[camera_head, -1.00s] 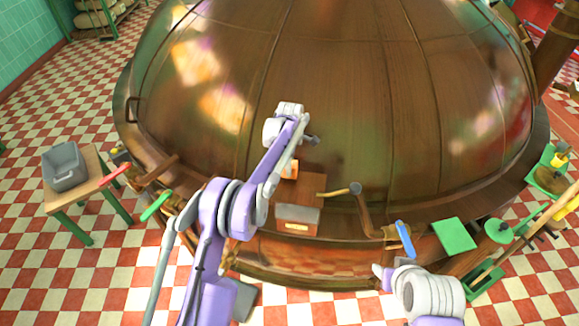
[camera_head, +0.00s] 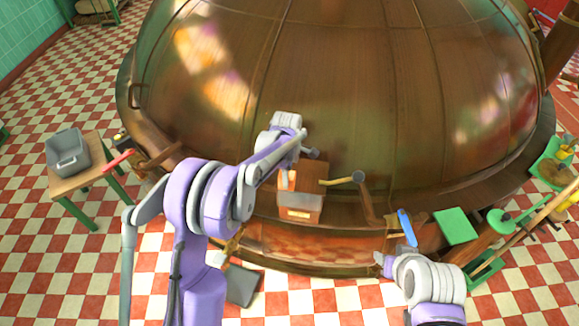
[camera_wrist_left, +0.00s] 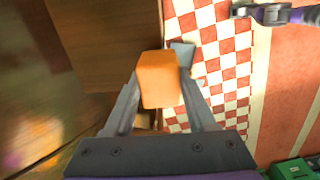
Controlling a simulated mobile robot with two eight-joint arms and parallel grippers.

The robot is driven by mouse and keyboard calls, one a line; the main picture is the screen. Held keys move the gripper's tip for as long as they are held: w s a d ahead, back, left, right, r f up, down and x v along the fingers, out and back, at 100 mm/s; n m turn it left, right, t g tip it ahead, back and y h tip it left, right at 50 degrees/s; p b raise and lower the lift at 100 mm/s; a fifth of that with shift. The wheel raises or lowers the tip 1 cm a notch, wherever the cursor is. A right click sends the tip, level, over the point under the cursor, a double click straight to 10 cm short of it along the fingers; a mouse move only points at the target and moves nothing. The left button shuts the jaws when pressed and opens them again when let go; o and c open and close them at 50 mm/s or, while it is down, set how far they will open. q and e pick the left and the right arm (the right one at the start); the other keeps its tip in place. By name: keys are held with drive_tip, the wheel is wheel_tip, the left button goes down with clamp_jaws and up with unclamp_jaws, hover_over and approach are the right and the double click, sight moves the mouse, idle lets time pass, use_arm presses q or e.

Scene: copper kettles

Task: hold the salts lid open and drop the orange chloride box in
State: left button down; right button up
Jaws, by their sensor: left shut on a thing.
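My left gripper (camera_wrist_left: 160,98) is shut on the orange box (camera_wrist_left: 158,78), which fills the space between its fingers in the left wrist view. In the head view the orange box (camera_head: 283,180) shows only partly, behind my left forearm and beside a brown wooden box (camera_head: 300,214) on the kettle's front, likely the salts box. That box has a grey strip and a small pale label on its front. A brown panel (camera_head: 314,174) rises behind it; I cannot tell whether this is its open lid. My right gripper (camera_head: 384,262) is low, right of the wooden box; its jaws are unclear.
The large copper kettle (camera_head: 340,90) fills the back. A blue lever (camera_head: 406,228) and green plate (camera_head: 455,226) stand further right. A grey bin (camera_head: 68,153) sits on a table at left.

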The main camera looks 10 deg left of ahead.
use_arm(q)
drive_tip(key=s, duration=0.8)
drive_tip(key=shift+s+a, duration=0.15)
drive_tip(key=shift+s, duration=0.05)
use_arm(e)
drive_tip(key=shift+c, duration=0.3)
drive_tip(key=shift+w+r, duration=0.1)
drive_tip(key=c, duration=0.7)
drive_tip(key=w+r+m, duration=0.1)
drive_tip(key=w, duration=0.1)
drive_tip(key=w+r+m+g, duration=0.1)
drive_tip(key=w+r, duration=0.1)
drive_tip(key=w, duration=0.1)
drive_tip(key=w+r+m, duration=0.1)
drive_tip(key=w+r, duration=0.1)
drive_tip(key=shift+w+a+m+g, duration=0.3)
drive_tip(key=shift+w+a, duration=0.05)
clamp_jaws()
drive_tip(key=w+a+m+g, duration=0.3)
drive_tip(key=w+m, duration=0.5)
drive_tip(key=w, duration=1)
drive_tip(key=shift+w+a+f+m+g, duration=0.25)
drive_tip(key=shift+w+f+m, duration=0.4)
drive_tip(key=shift+w+f, duration=0.95)
drive_tip(key=shift+w+a+f+m+g, duration=0.1)
drive_tip(key=shift+w+f+m+g, duration=0.45)
drive_tip(key=shift+f, duration=1.9)
drive_tip(key=shift+w+a+f+m+g, duration=0.15)
drive_tip(key=shift+w+f+m, duration=0.65)
drive_tip(key=shift+w+f, duration=0.85)
